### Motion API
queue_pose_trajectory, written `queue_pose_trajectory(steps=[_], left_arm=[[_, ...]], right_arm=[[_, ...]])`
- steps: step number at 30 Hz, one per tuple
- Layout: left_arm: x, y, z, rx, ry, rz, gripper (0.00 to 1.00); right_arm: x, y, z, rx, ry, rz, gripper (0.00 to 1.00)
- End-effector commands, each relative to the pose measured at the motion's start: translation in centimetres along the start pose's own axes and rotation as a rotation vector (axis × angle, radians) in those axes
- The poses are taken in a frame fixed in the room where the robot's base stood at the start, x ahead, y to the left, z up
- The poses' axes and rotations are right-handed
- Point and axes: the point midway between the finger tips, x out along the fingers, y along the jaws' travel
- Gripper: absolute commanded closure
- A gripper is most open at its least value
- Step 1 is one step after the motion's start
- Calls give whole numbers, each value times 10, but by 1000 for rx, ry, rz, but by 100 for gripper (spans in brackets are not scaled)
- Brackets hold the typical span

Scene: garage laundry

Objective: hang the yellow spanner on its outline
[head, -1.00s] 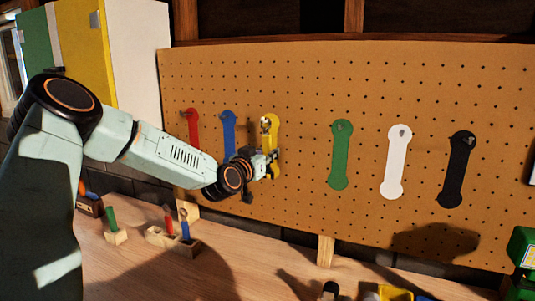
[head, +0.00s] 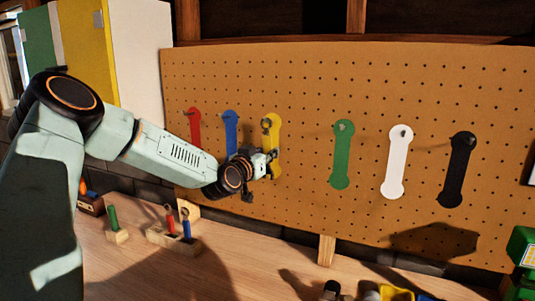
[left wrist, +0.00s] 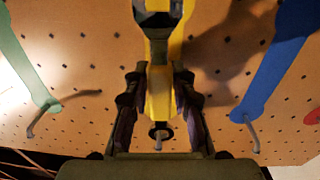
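The yellow spanner (left wrist: 160,95) lies between the fingers of my left gripper (left wrist: 159,75), which look closed on its shank. Its ring end is close to a metal peg (left wrist: 158,145) in the left wrist view; I cannot tell whether the peg is through the ring. In the head view my left gripper (head: 269,161) is at the yellow outline (head: 271,123) on the pegboard and covers its middle. The spanner is hard to separate from the outline there. My right gripper is not in view.
The pegboard (head: 300,80) also has red (head: 194,125), blue (head: 231,125), green (head: 342,155), white (head: 397,160) and black (head: 457,170) outlines with pegs. Wooden holders (head: 160,236) with coloured tools stand on the bench (head: 230,270). A green object (head: 523,255) is at the right edge.

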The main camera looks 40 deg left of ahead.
Motion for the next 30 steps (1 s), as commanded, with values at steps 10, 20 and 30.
queue_pose_trajectory(steps=[10,20,30], left_arm=[[0,0,0,0,0,0,52],[1,0,-12,0,3,0,52],[2,3,-73,-1,2,1,52]], right_arm=[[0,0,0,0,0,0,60],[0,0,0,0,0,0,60],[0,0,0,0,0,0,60]])
